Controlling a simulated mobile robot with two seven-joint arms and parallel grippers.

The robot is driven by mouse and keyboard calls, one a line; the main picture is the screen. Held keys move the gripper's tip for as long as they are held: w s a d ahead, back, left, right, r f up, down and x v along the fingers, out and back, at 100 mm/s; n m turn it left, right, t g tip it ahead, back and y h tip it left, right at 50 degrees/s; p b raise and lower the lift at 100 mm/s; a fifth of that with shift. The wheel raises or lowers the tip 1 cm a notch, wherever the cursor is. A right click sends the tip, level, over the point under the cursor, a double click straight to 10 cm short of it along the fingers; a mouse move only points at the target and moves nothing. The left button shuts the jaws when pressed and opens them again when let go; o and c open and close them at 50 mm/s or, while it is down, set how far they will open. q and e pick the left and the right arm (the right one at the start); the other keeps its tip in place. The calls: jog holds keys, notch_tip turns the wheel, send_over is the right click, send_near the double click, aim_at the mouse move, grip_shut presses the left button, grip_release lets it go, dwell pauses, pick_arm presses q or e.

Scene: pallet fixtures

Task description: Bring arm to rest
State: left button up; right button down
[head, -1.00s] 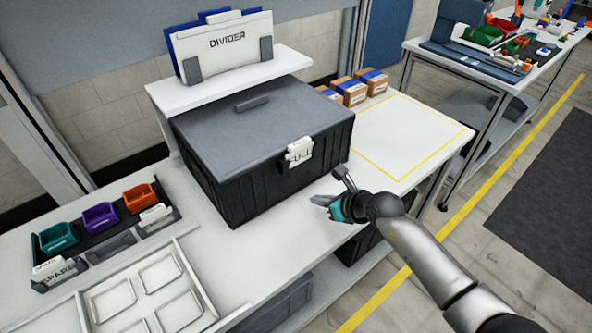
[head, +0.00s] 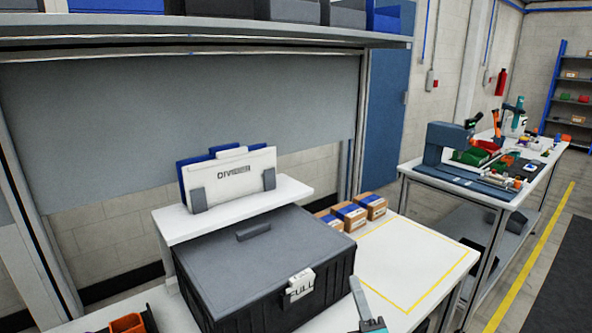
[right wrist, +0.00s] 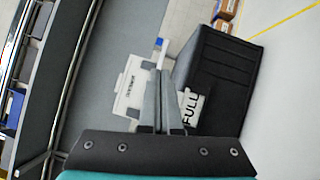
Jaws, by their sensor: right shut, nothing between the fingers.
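My right gripper (head: 360,300) shows at the bottom edge of the head view, in front of the black crate. Only a grey finger part and some teal housing show there; the rest of the arm is below the frame. In the right wrist view its two grey fingers (right wrist: 166,95) are together with nothing between them. The black lidded crate (head: 262,262) stands on the white bench with a "FULL" tag (head: 300,285) on its front. The crate also shows in the right wrist view (right wrist: 222,75), just right of the fingers. My left gripper is not in view.
A divider holder (head: 235,180) stands on a white riser (head: 170,225) behind the crate. Several cardboard boxes (head: 352,215) sit at the back. The yellow-outlined bench area (head: 415,265) is clear. An orange bin (head: 128,323) is cut off lower left. A second bench (head: 480,190) stands right.

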jog(key=s+d+f+m+g+h, duration=0.75)
jog(key=s+d+m, duration=0.25)
jog(key=m, duration=0.4)
jog(key=s+a+f+m+g+y, duration=0.3)
jog(key=s+f+g, duration=0.1)
jog(key=s, duration=0.5)
jog(key=s+a+f+m+g+y, duration=0.2)
jog(key=s+f+g+y, duration=0.15)
jog(key=s, duration=0.55)
notch_tip(320, 180, down, 25)
jog(key=s+g+b, duration=0.2)
jog(key=b, duration=0.1)
jog(key=s+d+f+g+h+b, duration=0.1)
jog(key=s+d+f+b, duration=0.1)
jog(key=s+f, duration=1.3)
jog(key=shift+s+d+f+b, duration=0.2)
jog(key=shift+s+f+b, duration=0.15)
jog(key=shift+f, duration=0.2)
